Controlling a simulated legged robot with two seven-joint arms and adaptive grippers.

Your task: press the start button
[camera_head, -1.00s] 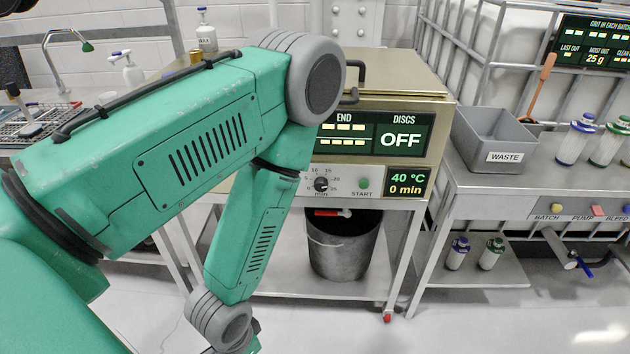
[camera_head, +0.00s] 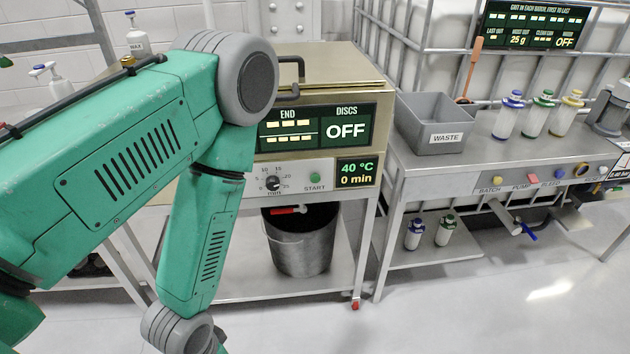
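The green start button (camera_head: 314,178) sits on the front panel of a beige-and-steel machine (camera_head: 350,107), above the label START. A black timer dial (camera_head: 273,183) is to its left, and a small display reading 40 °C and 0 min (camera_head: 356,173) is to its right. The larger display above reads END, DISCS and OFF. My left arm, green with grey joints, covers the left part of the machine. Its wrist hangs low at the bottom left, well below and left of the button. Neither gripper shows.
A black bucket (camera_head: 300,245) stands on the shelf under the machine. To the right, a steel bench (camera_head: 470,170) holds a grey WASTE bin (camera_head: 428,125) and several bottles; its front edge has coloured buttons. The floor at front right is clear.

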